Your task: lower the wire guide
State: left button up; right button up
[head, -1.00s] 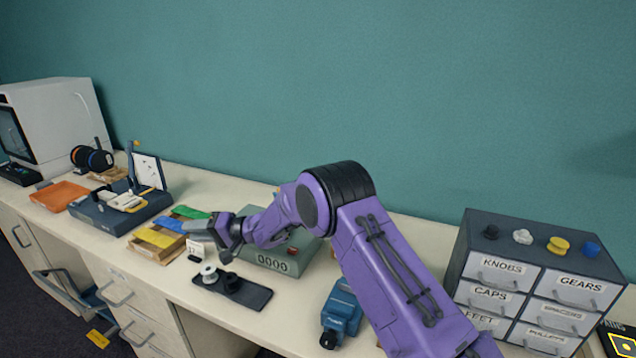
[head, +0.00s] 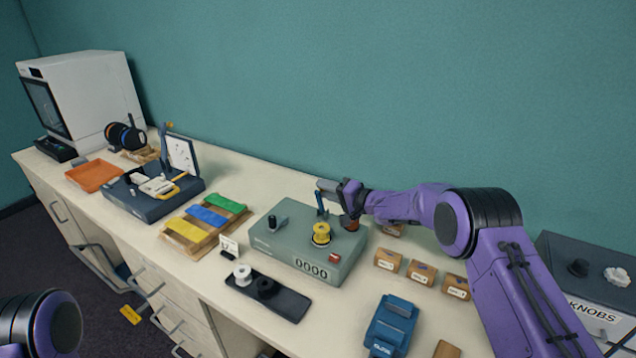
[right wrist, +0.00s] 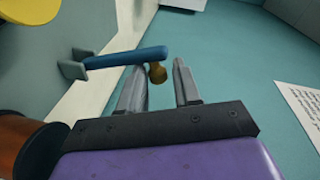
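The wire guide is a blue arm (head: 321,204) standing up at the back of the grey-green counter box (head: 285,258). In the right wrist view the blue arm (right wrist: 125,57) ends in a brass knob (right wrist: 157,73). My right gripper (head: 326,186) is at the top of the guide. In the wrist view its two fingers (right wrist: 160,85) are apart, with the knob just beyond or between their tips, nearer the left finger. I cannot tell if they touch. My left gripper is out of view; only part of my left arm shows at lower left.
The box carries a yellow spool (head: 321,233), a copper spool (head: 350,223), a black knob (head: 271,223) and a red button (head: 334,257). Small cardboard boxes (head: 421,272) stand to the right.

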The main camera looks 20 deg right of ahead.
jog(key=x, duration=0.3)
jog(key=shift+w+f, duration=0.2)
jog(key=shift+w, duration=0.2)
jog(key=shift+w+a, duration=0.1)
jog(key=shift+a, duration=0.1)
grip_shut()
